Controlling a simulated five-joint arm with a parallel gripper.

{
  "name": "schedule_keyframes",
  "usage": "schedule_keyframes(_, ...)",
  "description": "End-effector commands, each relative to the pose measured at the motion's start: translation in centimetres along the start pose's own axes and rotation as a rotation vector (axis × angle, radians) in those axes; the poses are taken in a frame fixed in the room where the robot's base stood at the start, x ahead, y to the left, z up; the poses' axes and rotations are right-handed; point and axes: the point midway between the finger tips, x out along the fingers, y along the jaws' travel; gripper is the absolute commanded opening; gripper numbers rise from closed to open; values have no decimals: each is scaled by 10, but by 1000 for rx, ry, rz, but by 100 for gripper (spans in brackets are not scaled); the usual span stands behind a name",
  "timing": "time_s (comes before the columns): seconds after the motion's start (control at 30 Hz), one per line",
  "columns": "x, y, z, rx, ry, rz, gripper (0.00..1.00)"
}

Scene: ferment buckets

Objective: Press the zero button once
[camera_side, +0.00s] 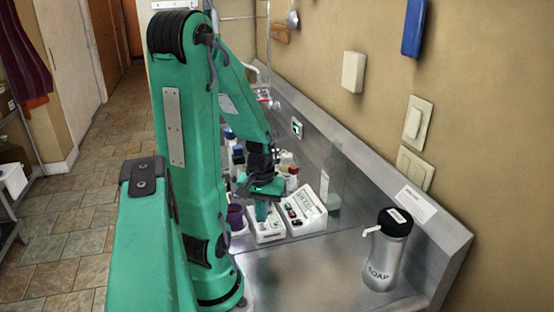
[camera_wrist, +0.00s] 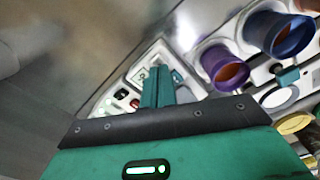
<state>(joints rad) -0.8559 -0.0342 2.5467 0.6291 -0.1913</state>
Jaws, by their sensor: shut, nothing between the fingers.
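A white device with a small display and several buttons stands on the steel counter; I take it for the one with the zero button. In the side view its sloped face (camera_side: 308,205) has dark, red and green buttons on its left. In the wrist view its white panel (camera_wrist: 116,101) shows a red and a green button. I cannot read which button is zero. My gripper (camera_side: 262,211) is shut and empty, pointing down just left of the buttons. In the wrist view my gripper (camera_wrist: 160,76) covers part of the panel; contact cannot be told.
A purple cup (camera_wrist: 226,70) and a blue cup (camera_wrist: 279,34) sit in a white holder beside the device. Bottles stand behind my gripper. A soap dispenser (camera_side: 387,255) stands at the right. The counter (camera_side: 310,270) in front is clear. The wall backs the counter.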

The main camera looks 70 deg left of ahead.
Motion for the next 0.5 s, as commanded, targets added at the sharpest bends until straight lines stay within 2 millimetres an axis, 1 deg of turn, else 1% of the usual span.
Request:
schedule_keyframes(0.17, -3, 0, 0, 0, 1, 0, 0)
schedule_keyframes(0.5, -20, 0, 0, 0, 2, 0, 0)
